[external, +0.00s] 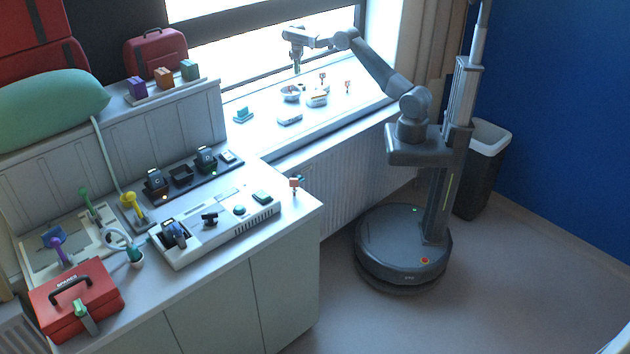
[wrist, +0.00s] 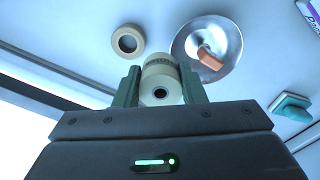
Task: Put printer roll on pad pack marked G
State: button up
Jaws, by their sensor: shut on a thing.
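My gripper (external: 297,69) is above the windowsill at the back. In the wrist view its two green fingers (wrist: 160,88) are shut on a pale cream roll (wrist: 161,70) with a dark core hole, which I take as the printer roll. In the external view the roll is too small to make out. Three small packs, purple (external: 137,88), orange (external: 164,77) and green (external: 189,70), stand in a row on the ledge left of the sill. I cannot read a G on any of them. Dark lettered units (external: 156,182) and (external: 206,158) stand on the counter; their letters are hard to read.
The counter holds a white console (external: 222,228) and a red case (external: 75,298). A red bag (external: 156,50) stands behind the packs.

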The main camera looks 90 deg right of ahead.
jog(key=w+a+r+n+b, duration=0.1)
jog(key=w+a, duration=0.1)
jog(key=a, duration=0.5)
jog(key=w+a+n, duration=0.1)
jog(key=w+a, duration=0.1)
jog(key=a, duration=0.5)
jog(key=n+b, duration=0.1)
jog(key=n, duration=0.2)
send_over(290, 115)
jog(key=f, duration=0.4)
jog(key=shift+d+f+p, duration=0.25)
jog(key=shift+f+p, duration=0.05)
jog(key=shift+f, duration=2.5)
jog(key=o, duration=1)
jog(key=shift+r+p, duration=0.1)
jog(key=shift+p, duration=0.25)
notch_tip(290, 115, up, 12)
jog(key=b, duration=0.1)
